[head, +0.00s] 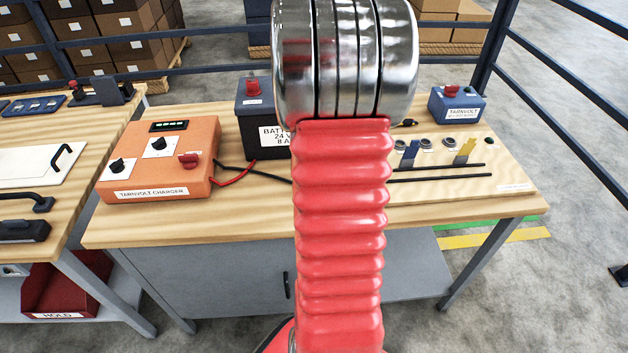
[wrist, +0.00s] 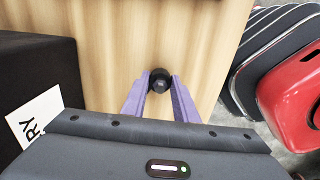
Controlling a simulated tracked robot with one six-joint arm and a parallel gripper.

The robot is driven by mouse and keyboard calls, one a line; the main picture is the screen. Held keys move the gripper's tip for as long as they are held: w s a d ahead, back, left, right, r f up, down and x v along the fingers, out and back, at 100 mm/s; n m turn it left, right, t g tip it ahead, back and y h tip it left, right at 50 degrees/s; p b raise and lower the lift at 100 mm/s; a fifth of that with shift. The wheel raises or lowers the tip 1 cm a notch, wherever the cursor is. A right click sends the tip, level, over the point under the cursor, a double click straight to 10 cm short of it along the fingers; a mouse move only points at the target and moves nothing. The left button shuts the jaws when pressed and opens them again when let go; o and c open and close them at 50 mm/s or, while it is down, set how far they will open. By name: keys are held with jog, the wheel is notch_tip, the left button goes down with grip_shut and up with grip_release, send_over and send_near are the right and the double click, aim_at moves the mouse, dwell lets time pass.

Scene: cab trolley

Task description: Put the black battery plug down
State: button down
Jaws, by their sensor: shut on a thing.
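My gripper (wrist: 160,84) shows in the wrist view with two purple fingers shut on the black battery plug (wrist: 160,80), a small round dark piece. Pale wood shows around and below the plug; I cannot tell whether the plug touches it. The dark battery (wrist: 34,75) with a white label is left of the fingers. In the head view, my red arm covers the middle and hides the gripper and plug. The battery (head: 254,125) stands left of my arm on the wooden bench (head: 200,222).
An orange charger (head: 158,178) sits at the bench's left, with red and black leads (head: 235,177) running right. A slotted wooden board (head: 460,200) and a blue box (head: 457,105) are on the right. Clear wood lies along the front edge.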

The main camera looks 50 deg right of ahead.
jog(key=c, duration=1.4)
grip_release()
notch_tip(320, 180, up, 12)
jog(key=w+a+r+m+t+h, duration=0.1)
jog(key=w+a+r+m, duration=0.15)
jog(key=a, duration=0.75)
jog(key=w+a+r+m+t, duration=0.1)
jog(key=a+r, duration=0.2)
jog(key=a, duration=0.7)
jog(key=s+a+m+t, duration=0.1)
jog(key=s+a+m, duration=0.1)
jog(key=a, duration=0.6)
jog(key=s+a+m+t+y, duration=0.1)
jog(key=s+a+m+t, duration=0.1)
jog(key=a, duration=0.6)
jog(key=shift+s+a+m+t, duration=0.2)
jog(key=shift+s+m+t, duration=0.15)
jog(key=shift+s, duration=0.5)
jog(key=shift+r, duration=0.1)
